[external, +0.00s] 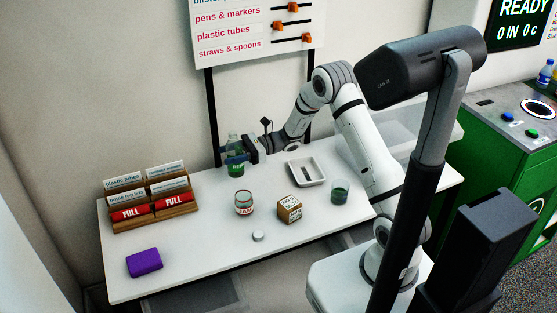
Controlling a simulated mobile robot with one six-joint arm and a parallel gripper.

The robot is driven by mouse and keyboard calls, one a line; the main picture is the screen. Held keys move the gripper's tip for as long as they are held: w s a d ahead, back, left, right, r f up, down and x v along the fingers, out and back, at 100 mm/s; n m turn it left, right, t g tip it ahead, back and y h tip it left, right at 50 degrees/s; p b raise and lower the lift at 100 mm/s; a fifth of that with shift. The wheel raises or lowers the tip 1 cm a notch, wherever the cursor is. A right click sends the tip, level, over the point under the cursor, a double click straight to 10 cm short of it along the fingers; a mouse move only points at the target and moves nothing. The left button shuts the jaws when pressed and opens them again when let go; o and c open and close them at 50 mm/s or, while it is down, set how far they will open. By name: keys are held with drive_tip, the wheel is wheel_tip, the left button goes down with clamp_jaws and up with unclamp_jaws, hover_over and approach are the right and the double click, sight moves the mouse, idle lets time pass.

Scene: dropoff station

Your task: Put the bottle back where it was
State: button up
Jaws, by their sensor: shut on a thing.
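A clear green-tinted bottle (236,169) stands upright toward the back of the white table. My gripper (236,158) reaches in from the right and is shut on the bottle's upper body. The fingers hide part of the bottle. I cannot tell whether the bottle's base touches the table or is slightly above it.
A wooden card rack (150,215) stands at the left, with a purple block (144,262) in front. A jar (244,203), a small box (289,209), a white lid (257,236), a green glass (340,191) and a white tray (306,172) occupy the middle and right.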

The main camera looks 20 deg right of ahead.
sight(228, 169)
drive_tip(key=shift+f, duration=2.8)
drive_tip(key=shift+f, duration=0.15)
drive_tip(key=o, duration=1.1)
